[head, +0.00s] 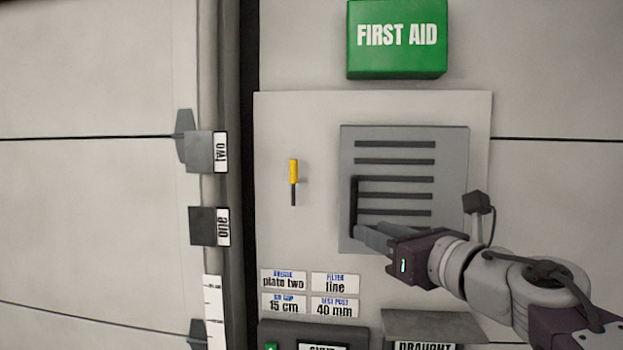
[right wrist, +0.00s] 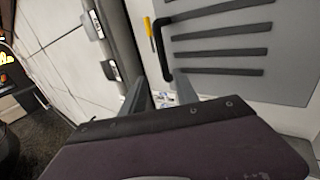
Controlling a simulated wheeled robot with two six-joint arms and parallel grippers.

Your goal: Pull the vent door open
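The vent door (head: 450,160) is a grey slotted panel set in a pale wall plate, and it looks shut. Its black upright bar handle (head: 354,200) is near its left edge; the handle (right wrist: 161,50) also shows in the right wrist view. My right gripper (head: 358,232) is at the handle's lower end. In the right wrist view its two fingers (right wrist: 160,92) are apart, with the handle's lower end just beyond the tips; I cannot tell whether they touch it. My left gripper is not in view.
A yellow and black lever (head: 293,181) is on the plate left of the vent. A green first aid box (head: 397,60) is above. Labels (head: 309,293) and a dark box (head: 310,332) are below. Brackets marked two (head: 200,152) and one (head: 203,226) stick out at the left.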

